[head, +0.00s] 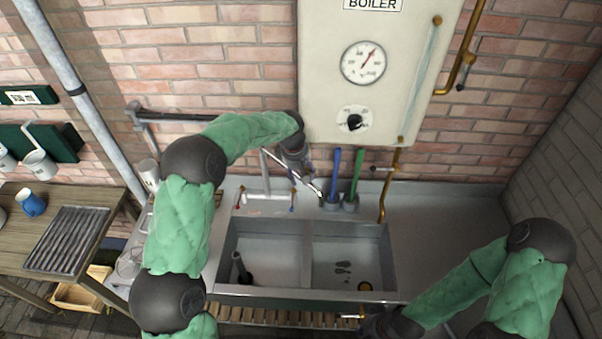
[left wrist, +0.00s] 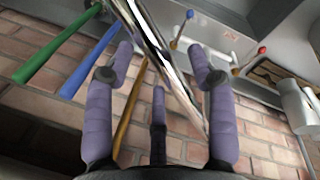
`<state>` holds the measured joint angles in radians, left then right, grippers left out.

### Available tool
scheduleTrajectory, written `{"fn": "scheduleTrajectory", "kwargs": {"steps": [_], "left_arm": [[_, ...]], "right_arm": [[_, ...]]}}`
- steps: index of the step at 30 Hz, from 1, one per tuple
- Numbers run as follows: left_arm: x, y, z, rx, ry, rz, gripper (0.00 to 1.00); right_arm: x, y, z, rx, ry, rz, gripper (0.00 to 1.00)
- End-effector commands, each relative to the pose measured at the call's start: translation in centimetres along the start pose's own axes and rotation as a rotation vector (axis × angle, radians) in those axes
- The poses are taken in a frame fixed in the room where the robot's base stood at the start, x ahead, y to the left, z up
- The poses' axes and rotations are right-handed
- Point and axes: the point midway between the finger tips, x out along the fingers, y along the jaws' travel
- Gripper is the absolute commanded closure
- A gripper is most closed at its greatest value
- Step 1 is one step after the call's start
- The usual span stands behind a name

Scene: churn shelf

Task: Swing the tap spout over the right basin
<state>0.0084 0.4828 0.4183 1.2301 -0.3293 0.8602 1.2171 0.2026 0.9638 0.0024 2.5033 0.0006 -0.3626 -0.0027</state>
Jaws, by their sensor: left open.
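The chrome tap (head: 265,178) stands behind the sink. Its spout (head: 314,188) slants down to the right, and its tip appears near the brush holders. I cannot tell which basin lies below the tip. The left basin (head: 262,245) and right basin (head: 348,250) are side by side. My left gripper (head: 297,165) is beside the spout, partly hidden by its own wrist. In the left wrist view, its purple fingers (left wrist: 158,70) are spread, with the shiny spout (left wrist: 160,50) passing between them. My right gripper (head: 383,327) is low at the bottom edge, mostly cut off.
Blue (head: 335,175) and green (head: 355,178) handles stand in holders right of the spout. The boiler (head: 375,90) hangs above, with a copper pipe (head: 389,190) below it. A dark-handled brush (head: 241,268) is in the left basin. The right counter (head: 440,225) is clear.

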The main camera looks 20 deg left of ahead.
Motion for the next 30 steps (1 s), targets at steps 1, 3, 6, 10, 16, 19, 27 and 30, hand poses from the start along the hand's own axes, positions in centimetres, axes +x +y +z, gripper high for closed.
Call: {"fn": "scheduleTrajectory", "kwargs": {"steps": [1, 3, 6, 10, 16, 19, 27, 30], "left_arm": [[-0.3, 0.1, 0.0, 0.0, 0.001, 0.001, 0.44], [-0.9, 0.1, 0.0, 0.0, 0.001, 0.003, 0.44], [-2.5, 0.1, -0.1, 0.0, 0.002, 0.004, 0.44], [-5.1, 0.1, -0.1, 0.0, 0.003, 0.005, 0.44], [-8.8, 0.1, -0.1, 0.0, 0.002, 0.004, 0.44], [-10.2, 0.1, -0.1, 0.0, 0.001, 0.003, 0.44], [-11.9, 0.0, 0.0, 0.0, 0.0, 0.0, 0.44], [-11.9, 0.0, 0.0, 0.0, 0.0, 0.0, 0.44]], "right_arm": [[0.0, 0.0, 0.0, 0.0, 0.0, 0.0, 1.0], [0.0, 0.0, 0.0, 0.0, 0.0, 0.0, 1.0], [0.0, 0.0, 0.0, 0.0, 0.0, 0.0, 1.0], [0.0, 0.0, 0.0, 0.0, 0.0, 0.0, 1.0], [0.0, 0.0, 0.0, 0.0, 0.0, 0.0, 1.0], [0.0, 0.0, 0.0, 0.0, 0.0, 0.0, 1.0], [0.0, 0.0, 0.0, 0.0, 0.0, 0.0, 1.0], [0.0, 0.0, 0.0, 0.0, 0.0, 0.0, 1.0]]}}
